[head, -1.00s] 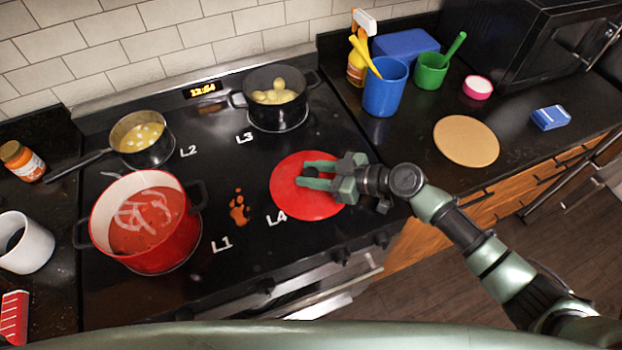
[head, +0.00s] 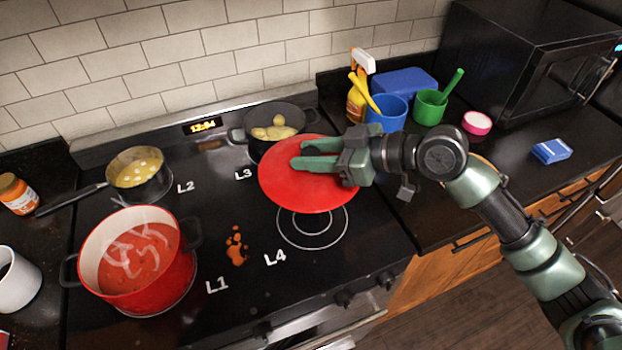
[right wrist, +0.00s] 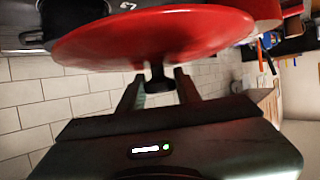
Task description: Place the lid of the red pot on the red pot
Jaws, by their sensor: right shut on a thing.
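The red pot (head: 148,280) stands open on burner L1 at the front left of the stove, with red soup and pale strips in it. My right gripper (head: 298,155) is shut on the red lid (head: 310,195) and holds it in the air above the L4 area. In the right wrist view the red lid (right wrist: 160,38) shows with its dark knob between the fingers (right wrist: 155,88). The lid is apart from the pot, to its right. My left gripper is not in view.
A black pot with potatoes (head: 272,130) stands on L3, partly behind the lid. A saucepan (head: 138,175) stands on L2. An orange spill (head: 236,246) lies between L1 and L4. A blue cup (head: 386,115) and a green cup (head: 429,110) stand on the right counter.

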